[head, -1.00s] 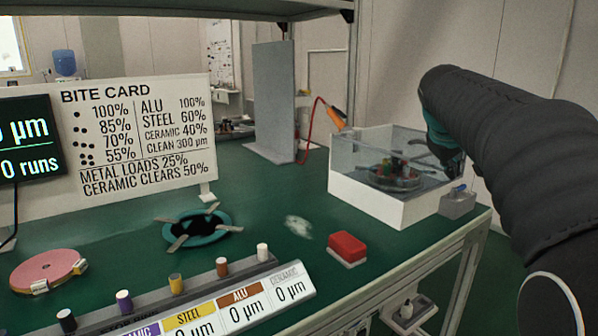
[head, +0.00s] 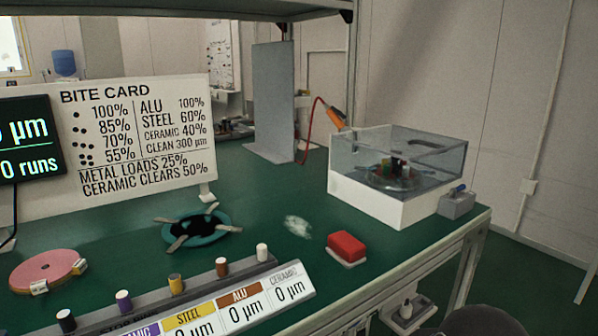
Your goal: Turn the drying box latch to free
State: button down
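The drying box (head: 385,200) stands at the right end of the green bench, with a white base and a clear cover. A round holder with several coloured pieces (head: 395,172) shows through the cover. A small grey block with a blue lever (head: 457,201) sits at the box's right side; it looks like the latch. The lever's exact setting is too small to tell. My gripper is out of the picture. Only a dark rounded part at the bottom right edge, probably my arm, shows.
On the green bench (head: 265,195) are a red block (head: 346,247), a teal ring with grey arms (head: 197,229) and a pink disc (head: 48,270). A label rack with several pegs (head: 240,305) runs along the front. A grey upright panel (head: 273,100) stands behind. Right of the bench is open floor.

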aim_at(453, 192)
jog(key=z, duration=0.3)
jog(key=k, duration=0.45)
jog(key=z, duration=1.4)
jog(key=i, duration=0.9)
jog(key=u, duration=0.9)
jog(key=i, duration=0.6)
jog(key=u, duration=0.7)
